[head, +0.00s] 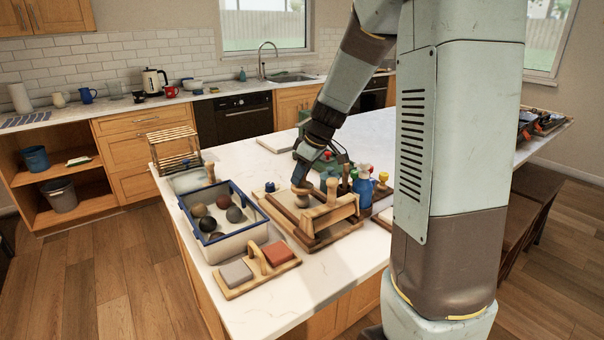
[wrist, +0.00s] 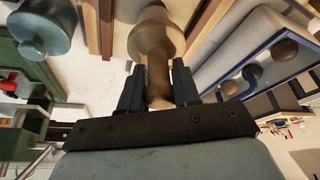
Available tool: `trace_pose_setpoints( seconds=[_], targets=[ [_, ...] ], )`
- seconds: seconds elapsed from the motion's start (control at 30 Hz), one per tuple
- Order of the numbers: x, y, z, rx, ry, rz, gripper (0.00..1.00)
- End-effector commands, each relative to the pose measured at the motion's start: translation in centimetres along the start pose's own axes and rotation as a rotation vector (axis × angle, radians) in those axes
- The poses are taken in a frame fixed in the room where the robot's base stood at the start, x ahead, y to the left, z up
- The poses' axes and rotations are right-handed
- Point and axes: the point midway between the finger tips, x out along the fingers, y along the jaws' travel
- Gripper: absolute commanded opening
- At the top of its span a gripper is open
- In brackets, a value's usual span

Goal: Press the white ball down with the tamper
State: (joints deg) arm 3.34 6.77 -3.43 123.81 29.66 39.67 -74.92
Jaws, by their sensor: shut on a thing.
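My gripper (head: 312,165) reaches down over the wooden tray (head: 290,232) on the island counter. In the wrist view my gripper (wrist: 157,72) is shut on the narrow neck of a brown wooden tamper (wrist: 156,40), with one dark finger on each side. The tamper's wide rounded end shows beyond the fingers. In the head view the tamper (head: 301,190) sits below the fingers, over the tray's far part. I cannot make out a white ball in either view; the tamper and wooden pieces hide part of the tray. I cannot tell whether the tamper touches anything beneath it.
A blue-rimmed crate (head: 229,245) holding several brown, grey and dark balls stands left of the tray. A wooden holder with grey and red blocks (head: 280,252) lies in front. A blue bottle (head: 363,187) stands behind.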

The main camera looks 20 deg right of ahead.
Motion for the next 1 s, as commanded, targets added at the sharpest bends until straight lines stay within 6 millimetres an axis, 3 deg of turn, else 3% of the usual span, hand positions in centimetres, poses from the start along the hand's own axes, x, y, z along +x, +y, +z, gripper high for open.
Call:
trace_pose_setpoints(
  seconds=[1.0],
  targets=[
    [1.9, 0.0, 0.8, 0.001, 0.000, -0.001, 0.00]
  ],
)
